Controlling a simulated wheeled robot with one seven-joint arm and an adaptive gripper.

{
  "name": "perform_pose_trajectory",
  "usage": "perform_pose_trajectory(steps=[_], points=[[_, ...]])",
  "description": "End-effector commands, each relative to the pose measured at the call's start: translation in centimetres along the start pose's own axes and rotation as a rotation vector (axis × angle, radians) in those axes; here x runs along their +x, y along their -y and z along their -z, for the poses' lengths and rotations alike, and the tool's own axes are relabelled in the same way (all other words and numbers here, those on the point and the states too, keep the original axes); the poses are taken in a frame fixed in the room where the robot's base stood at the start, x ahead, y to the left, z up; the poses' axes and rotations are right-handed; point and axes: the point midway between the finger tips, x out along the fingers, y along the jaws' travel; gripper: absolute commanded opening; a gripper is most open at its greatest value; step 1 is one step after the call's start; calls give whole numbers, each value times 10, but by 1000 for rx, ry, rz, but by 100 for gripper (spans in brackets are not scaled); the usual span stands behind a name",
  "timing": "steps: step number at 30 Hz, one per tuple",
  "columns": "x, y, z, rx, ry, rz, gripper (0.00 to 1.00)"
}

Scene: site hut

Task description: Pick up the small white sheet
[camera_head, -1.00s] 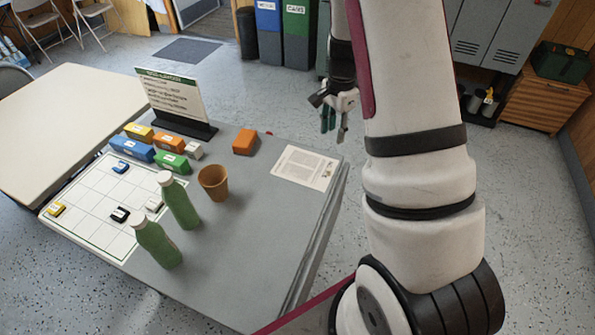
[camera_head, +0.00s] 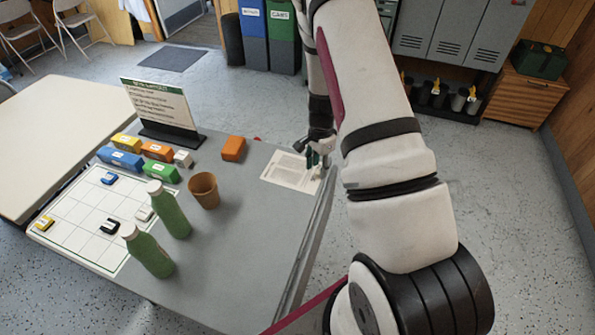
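The small white sheet (camera_head: 285,170) lies flat on the grey table near its right edge, with lines of print on it. My gripper (camera_head: 314,163) is at the sheet's right end, over or just above it, and hides part of that end. Its fingers are small and dark here, and I cannot tell whether they touch the sheet or how far apart they are.
On the grey table (camera_head: 245,235) stand a brown cup (camera_head: 204,190), two green bottles (camera_head: 168,210), an orange block (camera_head: 233,149), several coloured blocks and a sign (camera_head: 160,105). A white grid board (camera_head: 75,225) lies at the left. The table between cup and sheet is clear.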

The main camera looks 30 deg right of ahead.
Motion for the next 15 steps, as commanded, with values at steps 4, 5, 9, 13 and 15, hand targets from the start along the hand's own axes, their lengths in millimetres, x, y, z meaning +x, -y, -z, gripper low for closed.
perform_pose_trajectory(steps=[4, 5, 9, 13, 15], points=[[17, -1, 1, 1, 0, -2, 37], [18, -1, 1, 1, 0, -1, 37], [20, 0, 0, 0, 0, 0, 37], [20, 0, 0, 0, 0, 0, 37], [20, 0, 0, 0, 0, 0, 21]])
